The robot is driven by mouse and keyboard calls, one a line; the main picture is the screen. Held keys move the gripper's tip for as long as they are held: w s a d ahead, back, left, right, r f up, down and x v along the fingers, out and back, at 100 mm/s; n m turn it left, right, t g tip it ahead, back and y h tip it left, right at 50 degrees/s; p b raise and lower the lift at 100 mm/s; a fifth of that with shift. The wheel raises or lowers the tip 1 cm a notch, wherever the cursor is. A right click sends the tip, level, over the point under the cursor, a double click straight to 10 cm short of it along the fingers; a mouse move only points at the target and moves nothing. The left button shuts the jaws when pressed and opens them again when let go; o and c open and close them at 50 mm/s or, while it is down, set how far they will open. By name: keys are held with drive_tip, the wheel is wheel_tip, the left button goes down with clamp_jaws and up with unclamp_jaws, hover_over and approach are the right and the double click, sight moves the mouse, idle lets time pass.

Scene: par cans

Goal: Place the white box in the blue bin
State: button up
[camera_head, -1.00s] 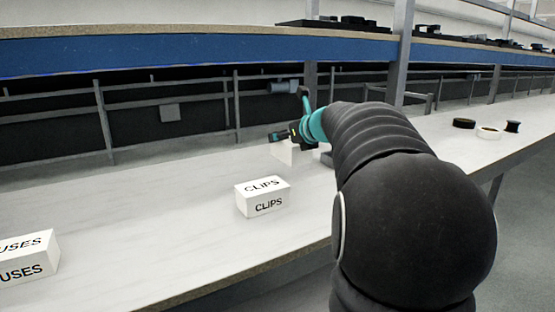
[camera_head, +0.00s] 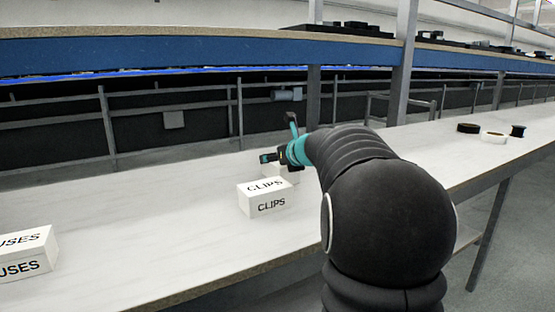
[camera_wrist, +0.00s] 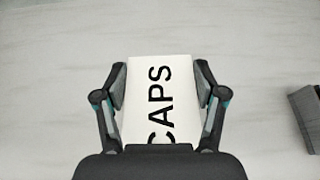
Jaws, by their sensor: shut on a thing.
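A white box marked CAPS (camera_wrist: 158,100) is between the two fingers of my gripper (camera_wrist: 160,72) in the wrist view. The fingers are shut on its left and right sides. In the head view my gripper (camera_head: 273,157) is low over the bench at the same white box (camera_head: 290,175), which is partly hidden by my arm and by a nearer box. I cannot tell whether the held box touches the bench. No blue bin shows in either view.
A white CLIPS box (camera_head: 265,198) stands just in front of the held box. A white FUSES box (camera_head: 27,252) is at the left edge. A dark grey object (camera_wrist: 306,115) lies to the right. Small round items (camera_head: 493,136) are far right. A blue-edged shelf (camera_head: 150,55) runs above.

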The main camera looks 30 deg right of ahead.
drive_tip(key=shift+f, duration=0.1)
drive_tip(key=o, duration=0.8)
drive_tip(key=shift+f, duration=0.1)
drive_tip(key=o, duration=0.4)
drive_tip(key=shift+o, duration=0.2)
